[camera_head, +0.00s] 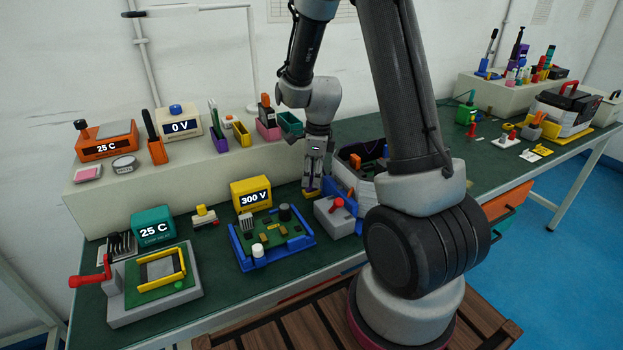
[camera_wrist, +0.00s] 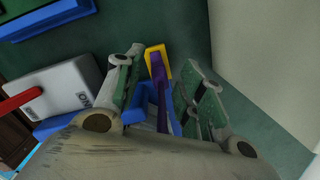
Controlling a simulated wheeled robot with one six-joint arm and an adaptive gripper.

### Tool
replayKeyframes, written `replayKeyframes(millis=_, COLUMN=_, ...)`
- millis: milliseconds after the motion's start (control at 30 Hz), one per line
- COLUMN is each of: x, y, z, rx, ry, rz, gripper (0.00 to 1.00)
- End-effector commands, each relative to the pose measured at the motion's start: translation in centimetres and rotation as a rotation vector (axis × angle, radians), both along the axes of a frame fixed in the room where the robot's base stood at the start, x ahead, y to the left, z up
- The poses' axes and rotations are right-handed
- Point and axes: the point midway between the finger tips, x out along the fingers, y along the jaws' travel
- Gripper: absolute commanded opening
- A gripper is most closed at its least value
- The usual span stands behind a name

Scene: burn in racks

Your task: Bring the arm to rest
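My gripper (camera_head: 312,184) hangs low over the bench between the yellow 300 V box and the white-and-black bin, pointing down. In the wrist view my gripper (camera_wrist: 165,70) has its two fingers apart. A purple upright piece (camera_wrist: 158,75) with a yellow base (camera_wrist: 157,58) shows between them, with gaps visible on both sides. In the head view a small yellow-and-purple piece (camera_head: 311,193) is at the fingertips, mostly hidden. My arm is bent over the bench and hides part of it.
The yellow 300 V box (camera_head: 251,194) and blue-framed board (camera_head: 272,238) are to the left. The raised shelf (camera_head: 200,165) stands behind.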

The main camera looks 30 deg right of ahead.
Motion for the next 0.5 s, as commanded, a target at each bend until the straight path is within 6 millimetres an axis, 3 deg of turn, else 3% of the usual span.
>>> replayKeyframes(millis=300, x=-0.5, y=-0.6, z=7.1, rx=-0.001, ry=-0.005, rz=0.000, gripper=0.39)
replayKeyframes(millis=500, x=-0.7, y=-0.8, z=9.7, rx=-0.001, ry=-0.002, rz=0.001, gripper=0.39)
